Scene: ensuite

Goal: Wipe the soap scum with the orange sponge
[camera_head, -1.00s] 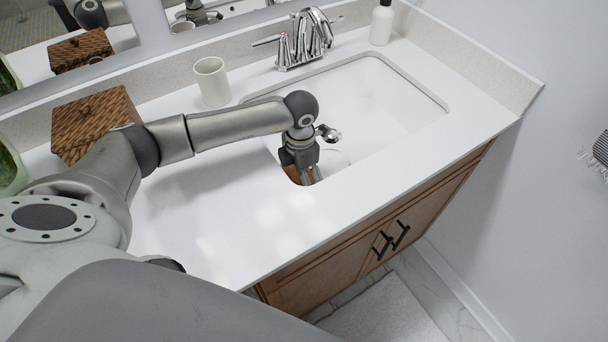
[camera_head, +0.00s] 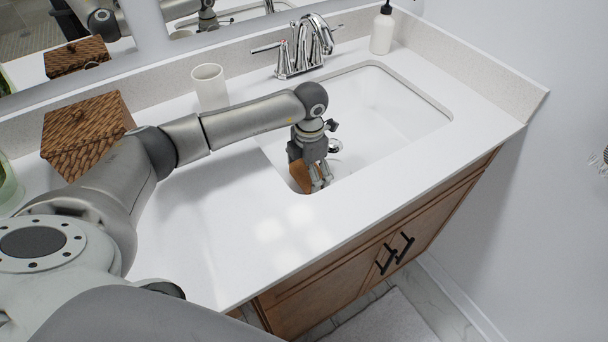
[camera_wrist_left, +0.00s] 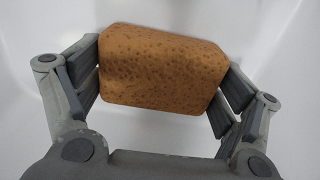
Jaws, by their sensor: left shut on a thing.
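The orange sponge (camera_wrist_left: 160,68) is clamped between the two fingers of my left gripper (camera_wrist_left: 163,85), shown close up in the left wrist view. In the head view the left gripper (camera_head: 312,180) points down inside the sink basin (camera_head: 385,115), at its front left part. An edge of the sponge (camera_head: 299,175) shows beside the fingers there. Whether the sponge touches the basin surface I cannot tell. No soap scum can be made out in either view; the arm and sponge hide part of the basin. My right gripper is not in view.
A chrome faucet (camera_head: 304,45) stands behind the basin. A white cup (camera_head: 210,87) and a woven box (camera_head: 85,134) stand on the counter to the left, and a soap bottle (camera_head: 382,30) at the back right. The front counter (camera_head: 235,235) is clear.

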